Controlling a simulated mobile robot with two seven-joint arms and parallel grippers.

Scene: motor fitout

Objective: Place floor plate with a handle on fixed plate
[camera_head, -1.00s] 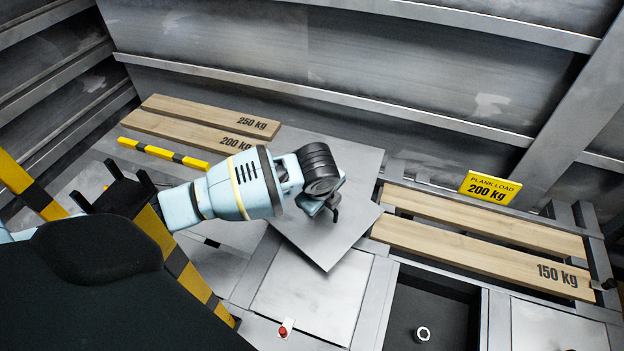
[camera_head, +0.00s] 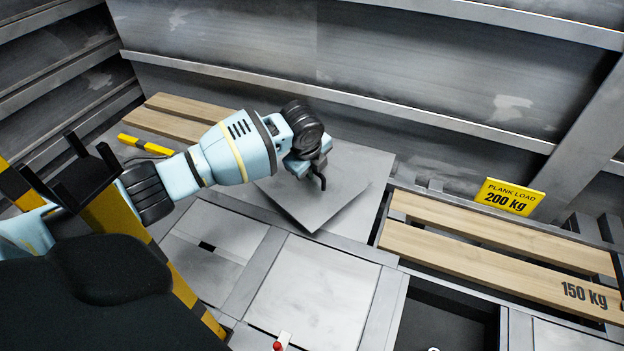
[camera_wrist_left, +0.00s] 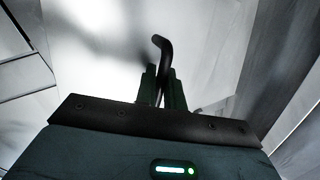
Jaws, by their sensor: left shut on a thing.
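The grey floor plate (camera_head: 304,206) hangs from my left gripper (camera_head: 318,168) in the head view, one corner pointing toward the front. Its dark bent handle (camera_head: 323,182) is between the fingers. The left wrist view shows the fingers (camera_wrist_left: 162,78) shut on the handle (camera_wrist_left: 162,45), with the pale plate around it. A larger grey plate (camera_head: 372,175), likely the fixed plate, lies under and behind the held plate, which is turned relative to it. A dark shadow lies along the right edge; I cannot tell whether they touch. My arm hides the plate's back left part.
Wooden planks lie at the left (camera_head: 170,125) and right (camera_head: 490,262). A yellow load sign (camera_head: 511,197) stands at the back right. A dark open pit (camera_head: 445,318) is at the front right. A yellow-black barrier (camera_head: 200,300) is near my arm. The metal wall rises behind.

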